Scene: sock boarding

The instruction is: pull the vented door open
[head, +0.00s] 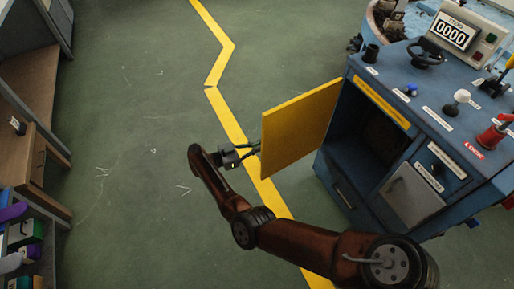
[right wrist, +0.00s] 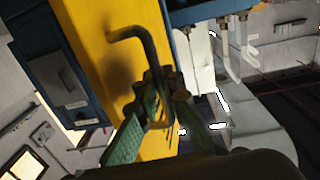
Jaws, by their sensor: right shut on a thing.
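The yellow door (head: 300,125) stands swung out from the blue cabinet (head: 345,165), with the dark cabinet opening showing beside it. In the right wrist view the yellow door (right wrist: 95,45) fills the upper middle and bears a dark bent bar handle (right wrist: 148,48). A few dark slots show low on the panel. My right gripper (head: 254,150) is at the door's outer face. In the right wrist view its greenish fingers (right wrist: 165,90) are closed around the lower part of the handle. Part of the handle is hidden by the fingers. My left gripper is not in view.
The cabinet top carries a counter display (head: 453,33), a black handwheel (head: 425,53) and several knobs. A grey panel (head: 412,195) is on the cabinet's front. Wooden shelving (head: 30,85) stands at the left. The green floor (head: 135,110) between is clear, with a yellow line.

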